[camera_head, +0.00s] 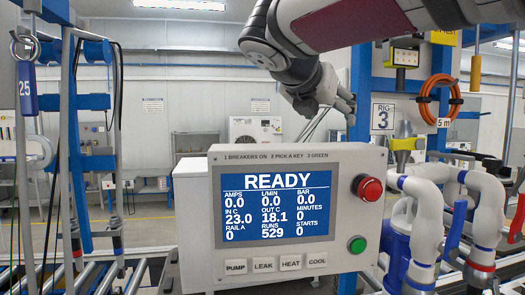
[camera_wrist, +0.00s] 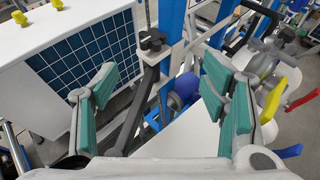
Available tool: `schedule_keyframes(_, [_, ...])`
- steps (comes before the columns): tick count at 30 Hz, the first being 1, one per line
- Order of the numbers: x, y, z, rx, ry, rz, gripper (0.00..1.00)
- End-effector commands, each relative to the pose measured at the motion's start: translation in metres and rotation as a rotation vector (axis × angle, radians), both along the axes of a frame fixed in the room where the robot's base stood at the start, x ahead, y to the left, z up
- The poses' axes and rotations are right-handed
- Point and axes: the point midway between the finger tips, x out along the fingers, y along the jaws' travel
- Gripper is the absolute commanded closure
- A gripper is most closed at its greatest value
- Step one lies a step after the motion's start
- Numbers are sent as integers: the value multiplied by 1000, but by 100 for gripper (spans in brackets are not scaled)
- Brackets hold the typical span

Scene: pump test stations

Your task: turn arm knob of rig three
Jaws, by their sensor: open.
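My gripper (camera_head: 345,103) is above the panel's upper right, left of the sign, and small in that view. In the wrist view my gripper (camera_wrist: 158,82) is open and empty, its green-padded fingers wide apart.
The panel carries a red button (camera_head: 369,188) and a green button (camera_head: 357,245). Grey and blue pipes (camera_head: 430,190) stand at the right, with an orange hose coil (camera_head: 437,97) above. A blue-gridded white cabinet (camera_wrist: 35,40) is left in the wrist view. A yellow lever (camera_wrist: 273,100) is right.

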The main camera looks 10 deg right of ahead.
Motion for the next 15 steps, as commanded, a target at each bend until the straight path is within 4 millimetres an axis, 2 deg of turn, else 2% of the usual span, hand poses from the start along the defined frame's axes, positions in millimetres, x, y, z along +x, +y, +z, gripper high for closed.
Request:
schedule_keyframes(1, [10, 0, -11, 0, 0, 0, 33])
schedule_keyframes(5, [20, 0, -23, 1, -1, 0, 33])
schedule_keyframes(11, [28, -5, -29, 1, 0, -1, 33])
schedule_keyframes(15, [40, -18, -36, 1, 2, -3, 33])
